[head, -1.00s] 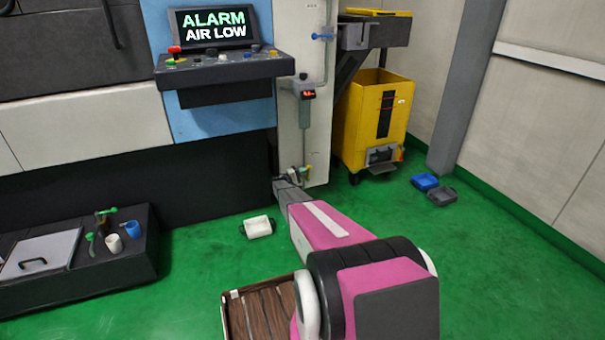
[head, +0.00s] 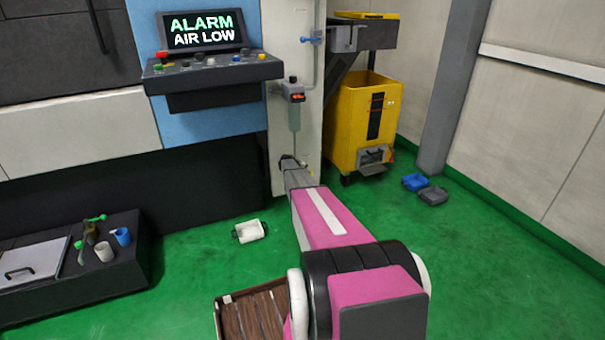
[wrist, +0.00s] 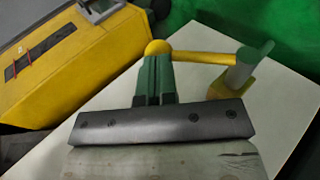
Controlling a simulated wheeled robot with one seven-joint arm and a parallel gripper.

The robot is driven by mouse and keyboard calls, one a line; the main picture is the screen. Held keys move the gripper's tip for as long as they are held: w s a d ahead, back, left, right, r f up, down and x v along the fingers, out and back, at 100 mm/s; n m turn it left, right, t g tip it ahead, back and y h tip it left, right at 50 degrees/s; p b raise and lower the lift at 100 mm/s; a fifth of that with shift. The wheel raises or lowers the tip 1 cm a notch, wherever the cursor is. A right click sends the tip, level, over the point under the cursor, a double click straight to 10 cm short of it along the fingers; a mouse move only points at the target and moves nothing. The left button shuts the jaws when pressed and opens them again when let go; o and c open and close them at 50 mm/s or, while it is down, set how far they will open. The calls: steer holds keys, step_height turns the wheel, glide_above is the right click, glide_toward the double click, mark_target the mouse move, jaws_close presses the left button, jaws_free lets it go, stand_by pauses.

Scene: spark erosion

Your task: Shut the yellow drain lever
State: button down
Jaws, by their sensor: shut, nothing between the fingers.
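The yellow drain lever (wrist: 203,57) shows in the wrist view as a bar with a round yellow knob (wrist: 157,47) at its left end. Its right end meets a grey-green upright fitting (wrist: 243,68) with a yellow part below. My gripper (wrist: 154,60) is shut and empty, its fingertips right at the knob; I cannot tell whether they touch it. In the head view my gripper (head: 289,161) is at the foot of the pale column (head: 283,130), under the air unit (head: 293,92). The lever is hidden there by my arm.
A yellow cart (head: 350,125) stands right of the column. A white container (head: 249,231) lies on the floor left of my arm. The screen (head: 201,31) reads "ALARM AIR LOW".

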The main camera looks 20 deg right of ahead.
steer(key=d+f+y, duration=0.1)
steer(key=y, duration=0.1)
steer(key=d+f+y, duration=0.1)
steer(key=y, duration=0.1)
steer(key=shift+d, duration=0.25)
steer(key=shift+x, duration=0.95)
steer(key=shift+s+d+f, duration=0.1)
steer(key=shift+f, duration=0.1)
steer(key=d+r+v, duration=0.1)
steer(key=d+v, duration=0.2)
steer(key=v, duration=1.1)
steer(key=shift+w+r, duration=0.2)
steer(key=shift+r, duration=0.2)
steer(key=shift+a, duration=0.1)
steer(key=s+a+r+y, duration=0.2)
steer(key=s+a+r, duration=0.1)
steer(key=s+a, duration=0.9)
steer(key=s+a+r+g+y, duration=0.1)
steer(key=s+a+r+y, duration=0.1)
steer(key=s+a, duration=0.9)
steer(key=s+a+r+m+g+y, duration=0.1)
steer(key=s+a+r, duration=0.3)
steer(key=s+a, duration=0.8)
steer(key=s+y, duration=0.1)
steer(key=s, duration=1.4)
steer(key=shift+s+a+r, duration=0.2)
steer(key=shift+s+a, duration=0.1)
steer(key=shift+a, duration=0.05)
